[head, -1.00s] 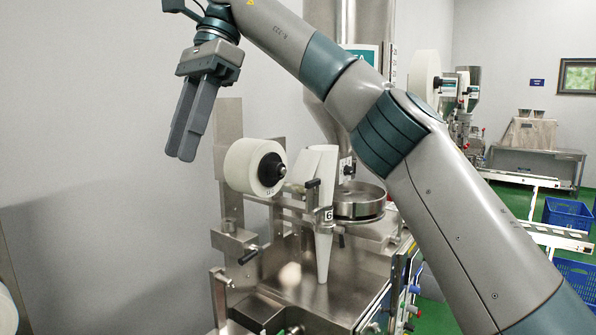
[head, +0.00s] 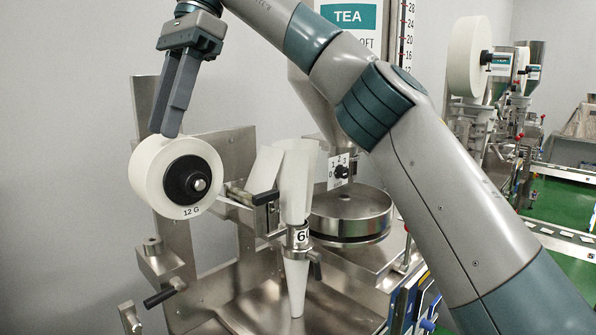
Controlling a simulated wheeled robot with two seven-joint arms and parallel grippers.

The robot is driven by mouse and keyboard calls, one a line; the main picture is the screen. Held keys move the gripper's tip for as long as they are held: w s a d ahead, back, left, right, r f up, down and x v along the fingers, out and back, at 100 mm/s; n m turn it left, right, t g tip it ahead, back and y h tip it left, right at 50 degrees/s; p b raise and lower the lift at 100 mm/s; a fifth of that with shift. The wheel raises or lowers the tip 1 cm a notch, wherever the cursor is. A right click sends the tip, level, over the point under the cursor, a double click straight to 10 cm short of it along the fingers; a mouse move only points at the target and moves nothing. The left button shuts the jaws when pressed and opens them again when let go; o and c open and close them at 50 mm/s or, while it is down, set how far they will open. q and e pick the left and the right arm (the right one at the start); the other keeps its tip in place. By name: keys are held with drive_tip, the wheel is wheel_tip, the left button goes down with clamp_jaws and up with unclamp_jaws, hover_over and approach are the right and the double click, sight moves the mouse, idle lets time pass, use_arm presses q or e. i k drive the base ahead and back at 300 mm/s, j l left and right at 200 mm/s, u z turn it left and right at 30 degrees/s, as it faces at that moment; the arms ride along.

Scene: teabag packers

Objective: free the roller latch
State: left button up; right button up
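A white paper roll (head: 150,176) with a black hub, marked 12 G, sits on the steel machine at left centre. A small steel clamp with a black handle (head: 265,198) stands right of it on a bracket beside the white forming tube (head: 297,180). I cannot tell for certain which part is the roller latch. My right gripper (head: 164,133) points down, its tips at the roll's top edge in the picture; contact is unclear. No gap shows between its fingers and nothing is seen in them. My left gripper is out of view.
A black-handled lever (head: 160,297) juts out at lower left. A round steel dish (head: 350,215) and a numbered dial (head: 341,172) stand right of the tube. My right arm crosses the right side. More packing machines (head: 495,90) stand behind. Open wall lies at left.

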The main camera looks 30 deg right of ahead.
sight(264, 197)
drive_tip(key=i+l, duration=0.1)
drive_tip(key=l, duration=0.3)
drive_tip(key=i+l, duration=0.1)
drive_tip(key=l, duration=0.35)
drive_tip(key=i+l, duration=0.1)
drive_tip(key=l, duration=0.3)
